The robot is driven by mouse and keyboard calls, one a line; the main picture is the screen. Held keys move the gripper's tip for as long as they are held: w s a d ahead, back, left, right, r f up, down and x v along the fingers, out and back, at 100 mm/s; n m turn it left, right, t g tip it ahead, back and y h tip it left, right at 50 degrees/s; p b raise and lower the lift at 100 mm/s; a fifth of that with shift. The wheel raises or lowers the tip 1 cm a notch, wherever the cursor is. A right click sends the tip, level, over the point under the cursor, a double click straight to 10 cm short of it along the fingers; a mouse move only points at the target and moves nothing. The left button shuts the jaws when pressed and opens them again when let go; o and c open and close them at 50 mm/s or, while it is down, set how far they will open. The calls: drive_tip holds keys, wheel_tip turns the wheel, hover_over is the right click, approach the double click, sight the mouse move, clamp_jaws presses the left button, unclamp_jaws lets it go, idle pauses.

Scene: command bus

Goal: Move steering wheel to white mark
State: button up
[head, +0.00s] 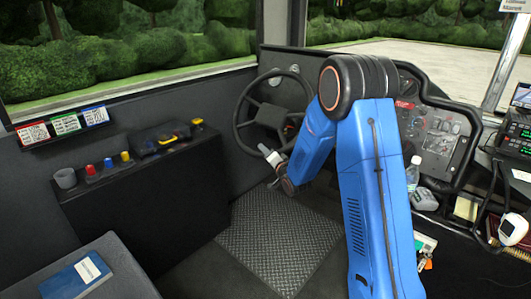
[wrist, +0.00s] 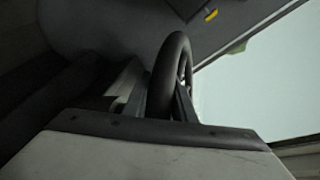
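The dark steering wheel (head: 238,126) stands below the windscreen in the head view, left of my blue arm, which hides part of its right side. My gripper (head: 265,151) is at the lower part of its rim. In the wrist view the rim (wrist: 171,65) rises close in front of my gripper (wrist: 158,103), with a grey finger-like part beside it on the left. The rim seems to lie between the fingers, but I cannot tell whether they are closed on it. I cannot make out a white mark for certain.
A black side console (head: 150,195) with coloured knobs stands to the left. The instrument panel (head: 435,135) is to the right, behind my arm. A bottle (head: 412,174) stands beside the arm. The patterned floor plate (head: 270,240) below the wheel is clear.

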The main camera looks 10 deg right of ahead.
clamp_jaws()
drive_tip(key=f, duration=0.2)
drive_tip(key=d+f+h, duration=0.1)
drive_tip(key=shift+w+f, duration=0.3)
drive_tip(key=shift+f, duration=0.1)
drive_tip(key=o, duration=0.7)
unclamp_jaws()
drive_tip(key=s+d, duration=0.3)
drive_tip(key=s, duration=1.4)
drive_tip(key=shift+r, duration=0.3)
drive_tip(key=shift+d, duration=0.1)
